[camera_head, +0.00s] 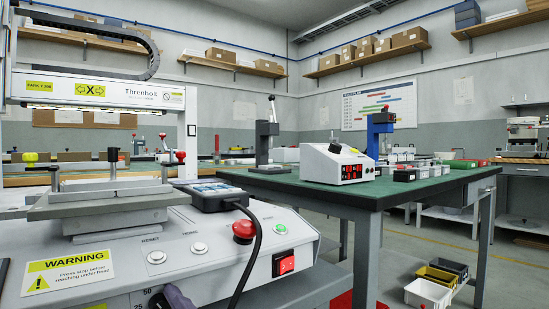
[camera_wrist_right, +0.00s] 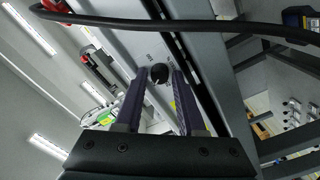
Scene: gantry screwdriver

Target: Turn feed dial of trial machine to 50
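The feed dial (camera_wrist_right: 159,73) is a small black knob on the machine's grey front panel in the right wrist view. My right gripper (camera_wrist_right: 160,75) has its two purple fingers spread, one on each side of the dial, with a narrow gap seeming to show. Whether either finger touches it is unclear. In the head view the machine (camera_head: 205,250) fills the lower left, and the printed numbers 25 and 50 show at the bottom edge. A purple finger of my right gripper (camera_head: 178,298) covers the dial there. The dial's pointer reading cannot be made out. My left gripper is out of view.
A black cable (camera_head: 257,250) loops down the machine's front from a control pendant (camera_head: 215,194). A red stop button (camera_head: 244,231), a green button (camera_head: 280,229) and a red rocker switch (camera_head: 284,263) are close by. A green-topped bench (camera_head: 400,187) stands behind right.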

